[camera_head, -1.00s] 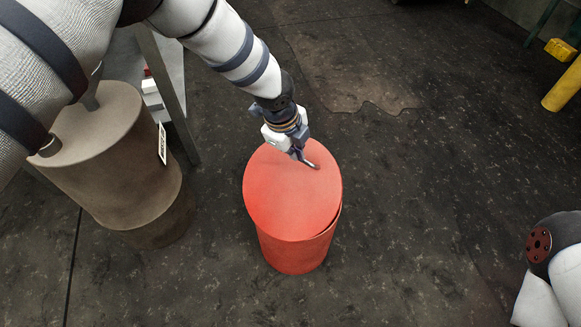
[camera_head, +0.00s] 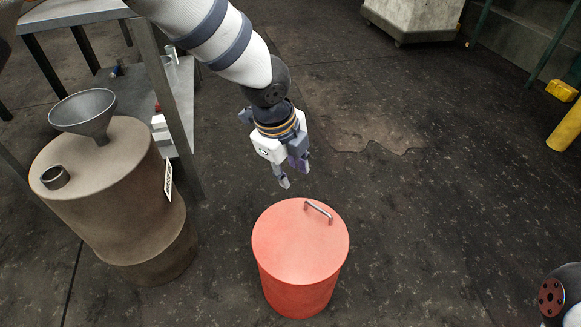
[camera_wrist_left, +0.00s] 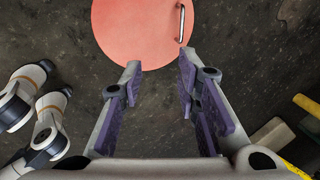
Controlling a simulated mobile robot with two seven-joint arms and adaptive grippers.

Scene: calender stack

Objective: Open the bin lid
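The red bin (camera_head: 300,290) stands upright on the floor in the head view. Its round red lid (camera_head: 290,240) lies on top, with a metal bar handle (camera_head: 319,211) near its far right edge. My left gripper (camera_head: 284,178) is above and beyond the lid, apart from the handle, with open, empty fingers. In the left wrist view, the lid (camera_wrist_left: 135,30) and handle (camera_wrist_left: 181,22) show at the top, beyond the spread fingers (camera_wrist_left: 160,75). Of my right arm, only a part shows at the lower right of the head view; its gripper is out of view.
A brown drum (camera_head: 110,210) with a metal funnel (camera_head: 85,112) stands at the left, next to a metal table (camera_head: 150,50). A yellow post (camera_head: 566,125) is at the far right. The dark floor around the red bin is clear on the right.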

